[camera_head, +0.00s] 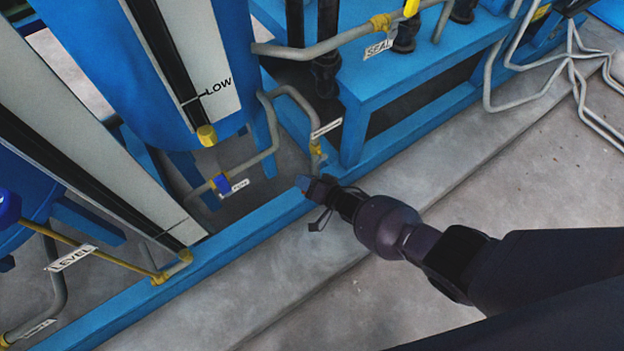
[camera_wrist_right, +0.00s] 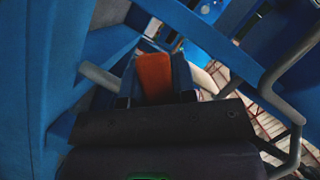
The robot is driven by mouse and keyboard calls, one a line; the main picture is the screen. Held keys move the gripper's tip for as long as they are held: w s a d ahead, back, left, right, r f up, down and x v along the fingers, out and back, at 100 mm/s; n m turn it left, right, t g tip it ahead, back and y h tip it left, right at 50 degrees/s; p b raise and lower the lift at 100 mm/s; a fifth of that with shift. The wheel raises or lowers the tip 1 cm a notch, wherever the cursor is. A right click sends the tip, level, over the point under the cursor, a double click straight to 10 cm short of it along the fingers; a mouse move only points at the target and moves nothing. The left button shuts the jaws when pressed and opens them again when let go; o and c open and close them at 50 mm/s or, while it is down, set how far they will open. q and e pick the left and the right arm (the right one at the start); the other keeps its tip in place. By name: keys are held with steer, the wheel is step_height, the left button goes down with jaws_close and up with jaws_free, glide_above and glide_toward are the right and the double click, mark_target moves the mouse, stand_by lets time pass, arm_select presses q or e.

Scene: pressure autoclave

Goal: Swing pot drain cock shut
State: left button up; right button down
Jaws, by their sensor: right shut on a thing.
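My right gripper (camera_head: 312,187) reaches in from the right to the blue base rail in the head view. In the right wrist view it (camera_wrist_right: 156,88) is shut on an orange-red handle (camera_wrist_right: 154,77), which sits between its two fingers. This looks like the drain cock's handle, but the cock's body is hidden and no label on it can be read. The head view does not show the handle clearly. A blue pot (camera_head: 150,85) with a LOW mark on its gauge strip stands at the upper left. My left gripper is out of view.
A blue base rail (camera_head: 240,240) runs just beside my gripper. Grey pipes (camera_head: 270,125) with a brass fitting (camera_head: 316,148) and a blue-handled valve (camera_head: 222,183) lie close behind. A blue stand (camera_head: 420,60) is at the top.

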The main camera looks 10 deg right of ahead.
arm_select(q)
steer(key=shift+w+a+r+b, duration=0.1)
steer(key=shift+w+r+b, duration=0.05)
steer(key=shift+b, duration=0.2)
arm_select(e)
steer(key=shift+s+a+r+m+t+y, duration=0.15)
steer(key=shift+a+r+m+t+y, duration=0.3)
steer(key=shift+r+m, duration=0.6)
steer(key=shift+s+a+r+m+y, duration=0.1)
steer(key=shift+a+r+m+y, duration=0.1)
steer(key=shift+r+m+y, duration=0.8)
steer(key=shift+s+a+r+m+t+y, duration=0.15)
steer(key=shift+a+r+m+t, duration=0.15)
steer(key=shift+r+m, duration=0.8)
steer(key=shift+f+m, duration=0.25)
steer(key=shift+m, duration=0.1)
steer(key=c, duration=0.9)
jaws_free()
